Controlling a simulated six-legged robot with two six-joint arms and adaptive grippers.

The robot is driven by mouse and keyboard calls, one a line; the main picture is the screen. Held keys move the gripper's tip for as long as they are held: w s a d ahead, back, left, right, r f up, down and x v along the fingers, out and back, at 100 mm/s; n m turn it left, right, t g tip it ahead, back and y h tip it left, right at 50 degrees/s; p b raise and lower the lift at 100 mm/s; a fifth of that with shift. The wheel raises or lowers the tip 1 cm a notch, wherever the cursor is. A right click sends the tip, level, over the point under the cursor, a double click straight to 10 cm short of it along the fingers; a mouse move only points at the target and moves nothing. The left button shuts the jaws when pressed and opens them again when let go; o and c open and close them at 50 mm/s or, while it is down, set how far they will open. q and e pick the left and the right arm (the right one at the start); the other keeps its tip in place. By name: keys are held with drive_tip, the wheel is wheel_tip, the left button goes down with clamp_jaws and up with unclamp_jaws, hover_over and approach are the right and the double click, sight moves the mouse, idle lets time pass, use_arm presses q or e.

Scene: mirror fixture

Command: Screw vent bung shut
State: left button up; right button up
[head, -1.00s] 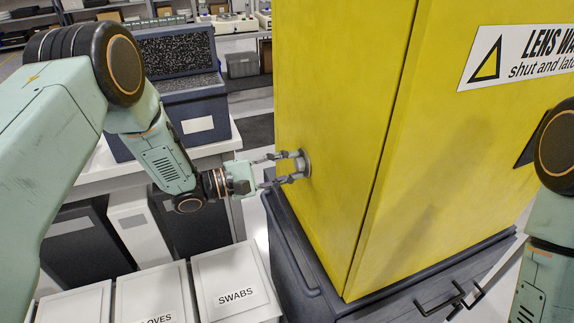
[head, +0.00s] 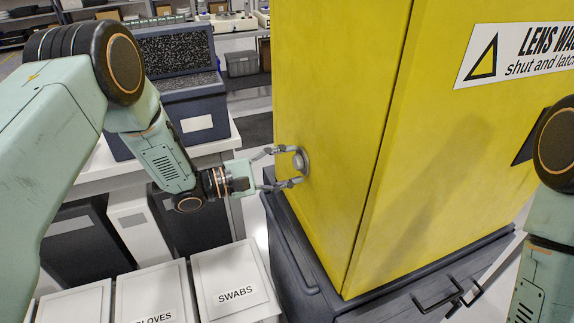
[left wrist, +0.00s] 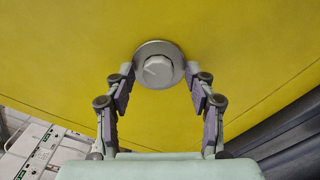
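The vent bung (head: 299,161) is a grey knob in a round metal collar on the side wall of the yellow cabinet (head: 335,90). The left wrist view shows the bung's faceted head (left wrist: 157,70) with a pale line on its face, inside the collar (left wrist: 160,47). My left gripper (head: 286,166) is open, its fingers spread on either side of the bung. In the left wrist view the gripper (left wrist: 159,75) has a gap between each fingertip and the bung's head. My right arm shows at the right edge, but its gripper is out of view.
The cabinet stands on a dark base (head: 400,305) with black handles. White boxes, one a SWABS box (head: 232,274), sit below my left arm. A dark blue case (head: 180,90) stands on a white bench behind it.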

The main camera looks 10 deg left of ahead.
use_arm(q)
drive_tip(key=shift+a, duration=0.2)
drive_tip(key=shift+a, duration=0.25)
drive_tip(key=v, duration=1.1)
drive_tip(key=shift+s, duration=0.25)
